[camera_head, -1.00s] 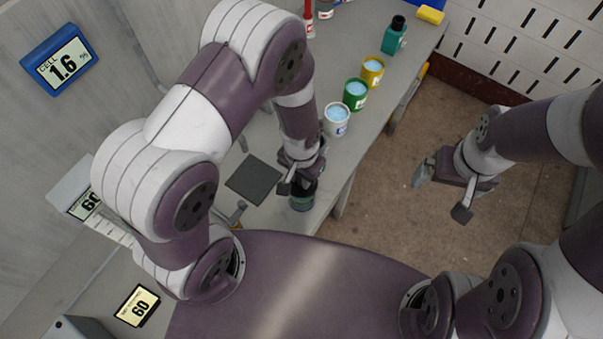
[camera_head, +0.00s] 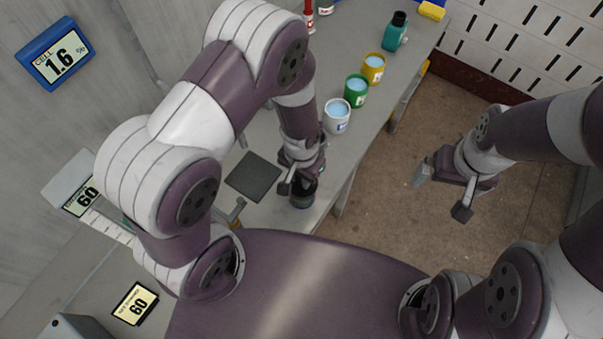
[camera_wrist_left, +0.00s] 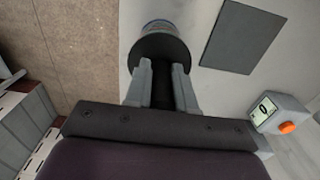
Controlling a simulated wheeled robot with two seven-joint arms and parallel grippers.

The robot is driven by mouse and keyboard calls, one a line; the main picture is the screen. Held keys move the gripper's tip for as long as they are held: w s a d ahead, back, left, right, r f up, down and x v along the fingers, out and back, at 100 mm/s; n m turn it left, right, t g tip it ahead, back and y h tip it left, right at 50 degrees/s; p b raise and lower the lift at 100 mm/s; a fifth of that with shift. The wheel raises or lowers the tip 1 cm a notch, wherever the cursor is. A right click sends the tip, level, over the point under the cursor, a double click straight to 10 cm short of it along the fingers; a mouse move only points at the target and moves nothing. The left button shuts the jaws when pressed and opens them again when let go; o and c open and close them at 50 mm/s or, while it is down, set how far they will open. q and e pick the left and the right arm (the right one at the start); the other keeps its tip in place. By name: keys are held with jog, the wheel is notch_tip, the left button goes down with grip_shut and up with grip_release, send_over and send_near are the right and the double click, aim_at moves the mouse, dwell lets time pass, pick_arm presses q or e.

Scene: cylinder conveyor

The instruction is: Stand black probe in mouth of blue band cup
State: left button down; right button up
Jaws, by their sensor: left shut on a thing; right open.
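My left gripper (camera_head: 303,172) is shut on a black probe (camera_wrist_left: 160,92), whose dark shaft shows between the fingers in the left wrist view. Beyond the fingertips is a wide black round part (camera_wrist_left: 160,50) with a pale, glassy rim behind it. In the head view this dark round body (camera_head: 303,192) is partly hidden by the gripper, and I cannot tell whether it rests on the bench. A white cup with a small blue mark (camera_head: 337,118), holding light blue liquid, stands up the bench. Its mouth is open and empty of any probe. My right gripper (camera_head: 442,190) is open and empty over the floor.
A green cup (camera_head: 356,92), a yellow cup (camera_head: 374,68) and a teal bottle (camera_head: 395,34) stand in line beyond the white cup. A dark square pad (camera_head: 253,177) lies left of my left gripper. The bench (camera_head: 335,172) drops to the floor on the right.

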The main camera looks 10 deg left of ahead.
pick_arm(q)
jog(key=shift+f, duration=0.15)
dwell(0.6)
jog(key=c, duration=0.9)
grip_release()
jog(key=shift+o, duration=0.2)
notch_tip(320, 180, up, 13)
jog(key=shift+f+b, duration=0.15)
jog(key=shift+b, duration=0.75)
